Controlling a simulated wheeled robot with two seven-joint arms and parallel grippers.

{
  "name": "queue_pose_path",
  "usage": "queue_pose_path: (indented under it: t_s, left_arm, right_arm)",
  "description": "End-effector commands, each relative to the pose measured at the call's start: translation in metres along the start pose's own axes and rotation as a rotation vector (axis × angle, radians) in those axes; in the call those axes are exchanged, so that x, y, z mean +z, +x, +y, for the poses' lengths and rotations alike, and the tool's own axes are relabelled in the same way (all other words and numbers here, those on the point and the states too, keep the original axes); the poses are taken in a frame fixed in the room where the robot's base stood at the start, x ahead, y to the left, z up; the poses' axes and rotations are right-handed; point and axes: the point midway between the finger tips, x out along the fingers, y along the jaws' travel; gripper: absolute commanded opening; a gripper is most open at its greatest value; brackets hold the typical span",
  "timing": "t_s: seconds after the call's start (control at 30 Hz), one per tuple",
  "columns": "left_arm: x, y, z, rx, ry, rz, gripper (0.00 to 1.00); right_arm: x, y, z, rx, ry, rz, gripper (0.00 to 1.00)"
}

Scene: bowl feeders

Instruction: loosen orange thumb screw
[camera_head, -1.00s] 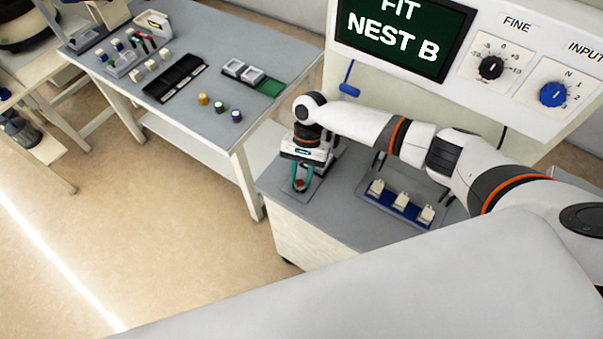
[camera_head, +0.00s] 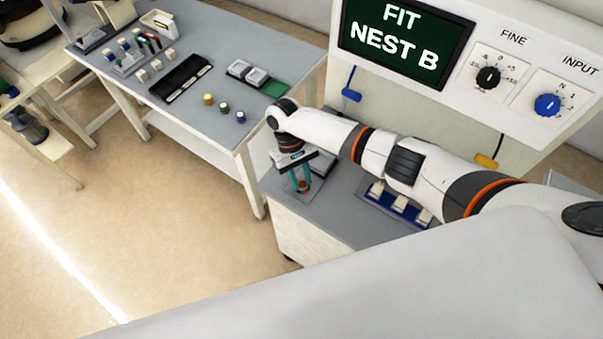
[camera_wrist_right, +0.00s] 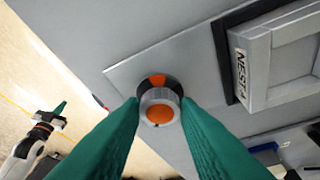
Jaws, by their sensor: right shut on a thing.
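The orange thumb screw (camera_wrist_right: 160,108), with a grey knurled rim and an orange cap, stands on a grey plate (camera_wrist_right: 125,72) in the right wrist view. My right gripper (camera_wrist_right: 161,106) has its two teal fingers shut on the screw's sides. In the head view my right gripper (camera_head: 302,184) points down at the plate on the bench, with the small orange screw (camera_head: 304,186) between its fingertips. An arm with a teal-fingered gripper (camera_wrist_right: 50,116), apparently my left, shows small at the left of the wrist view; its jaw opening is unclear.
A grey frame marked NEST A (camera_wrist_right: 255,75) lies right of the screw. A blue tray (camera_head: 395,208) with pale blocks stands beside my right arm. The screen (camera_head: 405,38) reads FIT NEST B. A side table (camera_head: 215,45) holds small parts.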

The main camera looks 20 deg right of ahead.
Motion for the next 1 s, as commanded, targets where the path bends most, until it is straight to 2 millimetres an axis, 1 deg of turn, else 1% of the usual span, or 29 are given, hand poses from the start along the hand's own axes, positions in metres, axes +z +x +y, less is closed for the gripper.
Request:
queue_pose_path:
  t_s: [0.03, 0.2, 0.5, 0.73, 1.0]
  left_arm:
    - [0.001, -0.004, 0.000, 0.000, 0.000, -0.001, 0.00]
    - [0.001, -0.009, 0.000, 0.000, 0.000, -0.001, 0.00]
    - [0.002, -0.018, 0.000, 0.000, 0.000, -0.001, 0.00]
    - [0.003, -0.022, 0.000, 0.000, 0.000, -0.001, 0.00]
    - [0.003, -0.023, 0.000, 0.000, 0.000, -0.001, 0.00]
  right_arm:
    - [-0.001, -0.002, 0.002, -0.017, -0.042, 0.000, 0.06]
    - [-0.001, -0.002, 0.003, -0.077, -0.185, 0.000, 0.06]
    - [-0.001, -0.001, 0.005, -0.158, -0.382, -0.001, 0.06]
    - [-0.001, -0.001, 0.006, -0.192, -0.466, -0.003, 0.06]
    - [-0.001, 0.000, 0.006, -0.208, -0.500, -0.004, 0.06]
